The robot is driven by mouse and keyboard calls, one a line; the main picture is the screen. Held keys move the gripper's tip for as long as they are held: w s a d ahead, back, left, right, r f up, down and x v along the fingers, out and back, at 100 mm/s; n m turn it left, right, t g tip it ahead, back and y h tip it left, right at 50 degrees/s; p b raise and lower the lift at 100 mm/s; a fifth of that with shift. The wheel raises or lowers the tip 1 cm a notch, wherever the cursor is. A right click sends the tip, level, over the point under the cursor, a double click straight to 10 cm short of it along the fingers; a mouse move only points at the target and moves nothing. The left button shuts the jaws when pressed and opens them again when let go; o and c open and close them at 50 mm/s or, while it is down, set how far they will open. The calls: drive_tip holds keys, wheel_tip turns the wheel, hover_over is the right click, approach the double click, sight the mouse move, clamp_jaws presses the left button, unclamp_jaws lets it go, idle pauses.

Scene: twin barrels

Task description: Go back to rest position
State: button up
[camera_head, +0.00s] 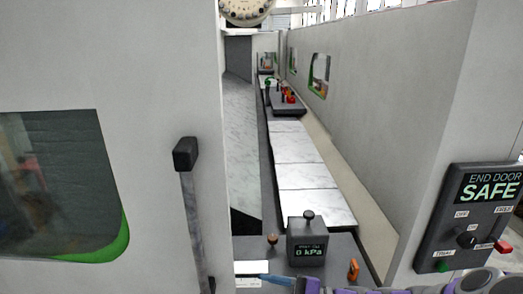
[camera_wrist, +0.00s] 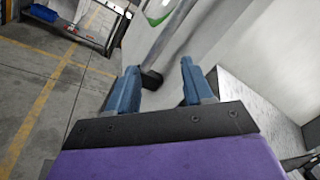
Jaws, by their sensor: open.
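My gripper (camera_wrist: 158,88) shows in the wrist view with its two blue fingers apart and nothing between them. Beyond the fingertips is a grey bar handle with a black end block (camera_wrist: 151,79), on a light grey wall or door. I cannot tell how far the fingers are from it. In the head view, part of my gripper (camera_head: 281,281) and purple arm shows low at the bottom edge, in front of a dark ledge. The black-capped bar handle (camera_head: 186,155) stands upright on the left grey door.
A gauge box reading 0 kPa (camera_head: 306,241) and an orange knob (camera_head: 353,270) stand on the dark ledge. A control panel reading END DOOR SAFE (camera_head: 474,215) is on the right wall. A long marble-like channel (camera_head: 297,147) runs between walls. Open floor (camera_wrist: 50,100) with yellow lines lies left in the wrist view.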

drive_tip(key=s+a+f+n+g+h+b, duration=0.1)
drive_tip(key=s+f+n+g+h, duration=0.1)
drive_tip(key=s+n+g+h, duration=0.45)
drive_tip(key=s+a+f+n+g+h, duration=0.1)
drive_tip(key=s+a+n+g+h, duration=0.15)
drive_tip(key=s, duration=0.75)
drive_tip(key=s+d+n+t+h+b, duration=0.1)
drive_tip(key=s+d+h, duration=0.3)
drive_tip(key=d, duration=0.4)
drive_tip(key=s+d+f+n+t+h+b, duration=0.1)
drive_tip(key=s+d+t+h, duration=0.1)
drive_tip(key=s+d+h, duration=0.2)
drive_tip(key=d+h, duration=0.1)
drive_tip(key=d, duration=0.2)
drive_tip(key=shift+d+f+t+h, duration=0.2)
drive_tip(key=shift+d+t+h, duration=0.1)
drive_tip(key=shift+d, duration=0.1)
drive_tip(key=shift+c, duration=0.7)
drive_tip(key=shift+a, duration=0.1)
